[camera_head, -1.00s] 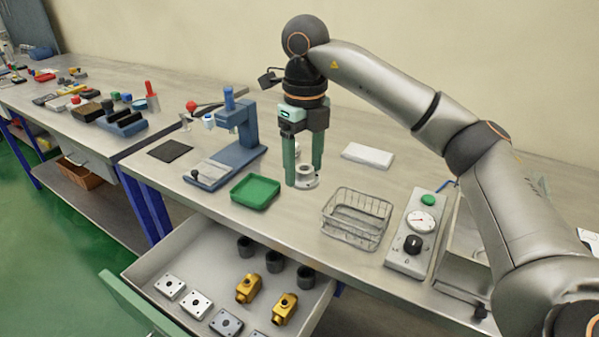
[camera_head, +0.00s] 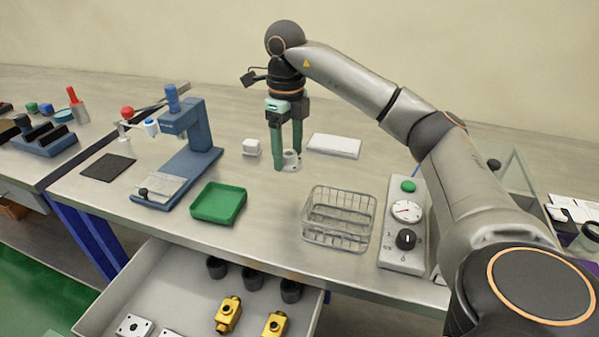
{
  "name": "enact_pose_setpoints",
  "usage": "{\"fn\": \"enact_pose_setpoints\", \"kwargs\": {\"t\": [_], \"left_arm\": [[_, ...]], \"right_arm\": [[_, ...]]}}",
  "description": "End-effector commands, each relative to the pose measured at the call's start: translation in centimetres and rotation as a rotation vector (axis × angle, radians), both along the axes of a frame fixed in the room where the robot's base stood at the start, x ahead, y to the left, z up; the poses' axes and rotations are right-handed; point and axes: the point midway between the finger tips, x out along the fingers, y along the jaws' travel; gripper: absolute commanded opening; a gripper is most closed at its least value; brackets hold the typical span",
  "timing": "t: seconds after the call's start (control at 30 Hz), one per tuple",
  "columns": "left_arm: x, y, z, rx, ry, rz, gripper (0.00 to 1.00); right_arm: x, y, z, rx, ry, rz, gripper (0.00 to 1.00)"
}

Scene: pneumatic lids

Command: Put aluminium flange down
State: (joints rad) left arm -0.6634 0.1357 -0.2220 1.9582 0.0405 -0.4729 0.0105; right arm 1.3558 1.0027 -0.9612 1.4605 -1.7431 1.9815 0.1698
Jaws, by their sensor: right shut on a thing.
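The aluminium flange (camera_head: 291,159) is a small light-grey round piece with a raised collar and a wider foot. It is low over the workbench, between the green fingers of my right gripper (camera_head: 286,163). The right gripper points straight down and is shut on the flange. I cannot tell whether the flange's foot touches the bench top. The near finger hides part of it. My left gripper is not in view.
A white block (camera_head: 251,147) stands left of the gripper, and a white slab (camera_head: 334,146) lies to its right. A green tray (camera_head: 218,203), blue press (camera_head: 190,150), wire basket (camera_head: 339,219) and gauge box (camera_head: 402,235) surround a clear patch of bench (camera_head: 270,200). An open drawer (camera_head: 150,270) juts out in front.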

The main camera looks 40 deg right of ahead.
Motion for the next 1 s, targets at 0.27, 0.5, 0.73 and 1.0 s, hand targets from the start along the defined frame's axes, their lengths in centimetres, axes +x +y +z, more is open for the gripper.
{"fn": "enact_pose_setpoints", "kwargs": {"t": [0.27,0.5,0.73,1.0], "left_arm": [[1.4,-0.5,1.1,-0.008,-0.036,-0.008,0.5],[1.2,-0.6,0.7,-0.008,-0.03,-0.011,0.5],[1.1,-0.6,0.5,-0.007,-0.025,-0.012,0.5],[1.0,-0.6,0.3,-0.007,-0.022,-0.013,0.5]], "right_arm": [[-0.1,-2.5,-3.0,0.001,-0.003,-0.002,0.11],[-0.2,-3.4,-5.9,0.0,0.001,-0.001,0.11],[-0.2,-3.4,-7.0,0.001,-0.004,-0.001,0.11],[-0.2,-3.4,-7.3,0.001,-0.003,-0.001,0.11]]}}
